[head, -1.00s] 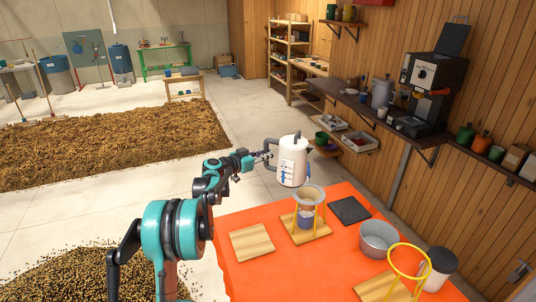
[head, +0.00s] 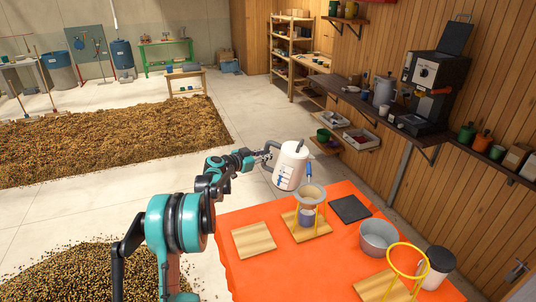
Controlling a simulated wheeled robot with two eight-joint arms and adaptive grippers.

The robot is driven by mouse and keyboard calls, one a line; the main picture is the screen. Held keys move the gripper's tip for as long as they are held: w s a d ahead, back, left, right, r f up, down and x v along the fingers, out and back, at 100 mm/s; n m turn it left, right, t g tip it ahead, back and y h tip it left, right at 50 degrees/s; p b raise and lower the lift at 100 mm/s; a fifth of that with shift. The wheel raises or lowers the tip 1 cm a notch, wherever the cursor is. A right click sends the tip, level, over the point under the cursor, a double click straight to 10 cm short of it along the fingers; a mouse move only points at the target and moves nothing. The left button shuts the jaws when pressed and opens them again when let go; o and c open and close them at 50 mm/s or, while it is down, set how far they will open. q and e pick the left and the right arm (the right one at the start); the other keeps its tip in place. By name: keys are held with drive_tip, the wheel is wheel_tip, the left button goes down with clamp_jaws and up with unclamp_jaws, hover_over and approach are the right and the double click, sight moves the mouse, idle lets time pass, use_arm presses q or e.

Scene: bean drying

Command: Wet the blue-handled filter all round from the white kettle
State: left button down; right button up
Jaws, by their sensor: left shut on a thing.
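The white kettle (head: 289,168) hangs in the air, tilted, with its body just above and left of the filter on the stand. My left gripper (head: 264,155) is shut on the kettle's grey handle. A pale filter (head: 311,194) sits in a yellow-legged stand on a wooden board (head: 318,228), with a small vessel (head: 306,217) under it. A small blue strip shows at the kettle's right side, above the filter; I cannot tell what it belongs to. The filter's inside and any water stream are too small to make out. My right gripper is not in view.
On the orange table (head: 245,280) lie an empty wooden board (head: 254,240) and a dark square pad (head: 349,209). A grey metal pot (head: 379,239), an empty yellow ring stand (head: 407,262) and a dark-lidded jar (head: 437,268) stand at the right. A wall shelf (head: 400,125) runs behind.

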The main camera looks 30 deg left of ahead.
sight(266, 146)
use_arm(q)
drive_tip(key=shift+a+r+m+y+p, duration=0.15)
drive_tip(key=shift+r+m+y+p, duration=0.35)
drive_tip(key=shift+r+m+p, duration=0.9)
drive_tip(key=shift+d+f+m+g+y+p, duration=0.4)
drive_tip(key=shift+f+y+p, duration=0.2)
drive_tip(key=shift+f+p, duration=0.1)
drive_tip(key=shift+w+d+r+m+y+p, duration=0.1)
drive_tip(key=shift+d+r+m+y+p, duration=0.15)
drive_tip(key=shift+d+m+y+p, duration=0.4)
drive_tip(key=shift+a+f+h, duration=0.15)
drive_tip(key=shift+a+h, duration=0.1)
drive_tip(key=shift+a, duration=0.15)
